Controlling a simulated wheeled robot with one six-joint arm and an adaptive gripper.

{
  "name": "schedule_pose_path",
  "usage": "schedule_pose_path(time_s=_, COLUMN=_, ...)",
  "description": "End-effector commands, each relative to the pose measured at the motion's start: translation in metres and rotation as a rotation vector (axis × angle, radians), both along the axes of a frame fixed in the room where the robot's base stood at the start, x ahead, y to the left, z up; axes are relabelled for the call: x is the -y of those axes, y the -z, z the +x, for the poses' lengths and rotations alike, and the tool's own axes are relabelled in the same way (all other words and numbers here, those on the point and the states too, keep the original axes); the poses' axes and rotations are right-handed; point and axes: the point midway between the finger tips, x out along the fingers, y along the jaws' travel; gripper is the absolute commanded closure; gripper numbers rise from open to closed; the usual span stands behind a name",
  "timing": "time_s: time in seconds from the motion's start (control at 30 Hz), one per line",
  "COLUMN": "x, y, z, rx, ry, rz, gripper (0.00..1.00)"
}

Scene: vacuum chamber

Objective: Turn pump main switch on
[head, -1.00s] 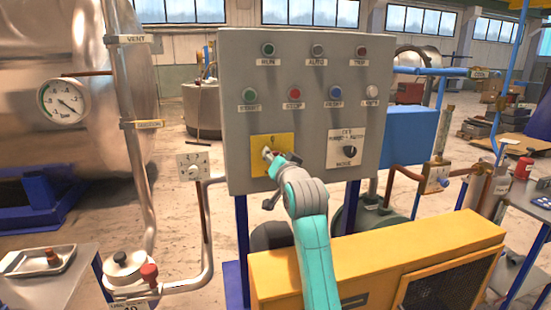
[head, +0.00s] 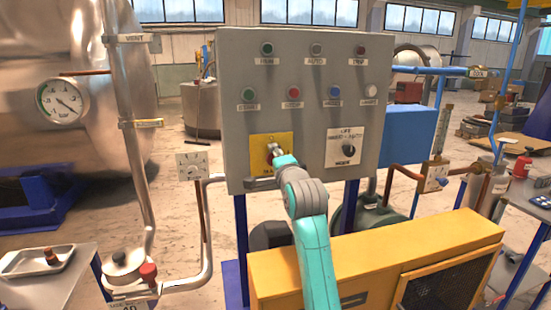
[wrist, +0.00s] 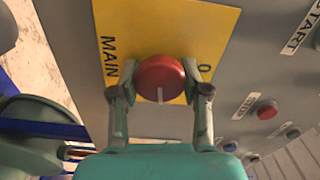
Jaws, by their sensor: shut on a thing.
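The main switch is a round red knob (wrist: 160,79) with a white line, on a yellow plate (wrist: 150,30) marked MAIN and 0. In the wrist view the white line points to the bottom of the picture, away from the 0 at the right. My gripper (wrist: 160,88) is shut on the knob, one finger on each side. In the head view my gripper (head: 277,155) covers most of the knob, in front of the yellow plate (head: 287,139) at the lower left of the grey panel (head: 300,110).
Above are buttons including a green one (head: 249,93) and a red one (head: 293,92). A black mode selector (head: 348,150) is to the right. A yellow housing (head: 400,255) stands below the panel, and a pipe (head: 205,230) runs at its left.

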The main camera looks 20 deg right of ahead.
Motion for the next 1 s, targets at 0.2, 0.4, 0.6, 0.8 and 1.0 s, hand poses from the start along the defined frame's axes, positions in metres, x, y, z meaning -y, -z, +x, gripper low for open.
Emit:
schedule_pose_path(time_s=0.2, x=0.0005, y=0.0011, z=0.0002, rx=-0.001, ry=0.001, rz=0.109, gripper=0.88)
schedule_pose_path(time_s=0.4, x=0.0004, y=0.0014, z=0.0002, rx=-0.001, ry=0.001, rz=0.160, gripper=0.88)
schedule_pose_path(time_s=0.6, x=0.0005, y=0.0016, z=0.0002, rx=-0.002, ry=0.001, rz=0.177, gripper=0.88)
schedule_pose_path(time_s=0.8, x=0.0005, y=0.0016, z=0.0002, rx=-0.002, ry=0.001, rz=0.178, gripper=0.88)
schedule_pose_path(time_s=1.0, x=0.0004, y=0.0018, z=0.0002, rx=-0.002, ry=0.000, rz=0.177, gripper=0.31)
